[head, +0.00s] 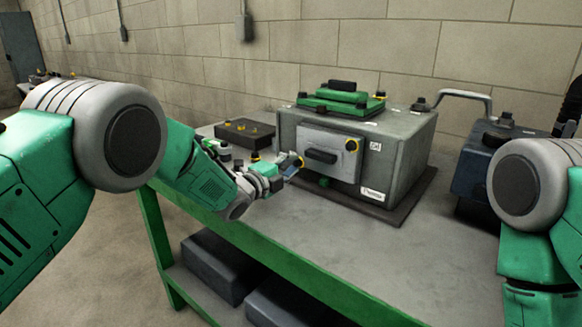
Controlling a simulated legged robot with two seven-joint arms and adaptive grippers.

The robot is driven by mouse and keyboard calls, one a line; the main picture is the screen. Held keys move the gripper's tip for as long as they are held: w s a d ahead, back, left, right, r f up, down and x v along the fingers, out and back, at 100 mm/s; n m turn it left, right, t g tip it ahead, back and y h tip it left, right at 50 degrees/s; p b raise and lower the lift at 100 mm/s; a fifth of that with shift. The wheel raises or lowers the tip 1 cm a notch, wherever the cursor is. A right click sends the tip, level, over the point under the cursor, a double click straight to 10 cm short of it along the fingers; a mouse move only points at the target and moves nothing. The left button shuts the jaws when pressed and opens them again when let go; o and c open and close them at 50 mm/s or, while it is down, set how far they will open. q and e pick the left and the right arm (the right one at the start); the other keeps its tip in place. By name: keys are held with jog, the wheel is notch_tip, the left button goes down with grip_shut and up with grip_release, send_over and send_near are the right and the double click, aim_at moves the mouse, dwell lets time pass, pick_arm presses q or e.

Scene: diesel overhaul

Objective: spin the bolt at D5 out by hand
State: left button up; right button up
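A grey metal housing (405,150) stands on a dark mat on the bench. A light grey cover plate (331,139) with a dark handle (321,156) is on its front face. No D5 mark is readable. My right gripper is out of view; only part of that arm shows at the right.
A green cover with a black handle (343,86) lies on top of the housing. A dark block with yellow-topped pieces (245,133) sits at the back left of the bench. A dark blue case (480,165) stands at the right. The front bench top (330,230) is clear.

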pick_arm(q)
jog(key=shift+s+d+f, duration=0.1)
jog(key=shift+s+d, duration=0.1)
jog(key=shift+d, duration=0.35)
grip_shut()
jog(key=n, duration=0.2)
jog(key=shift+n, duration=2.4)
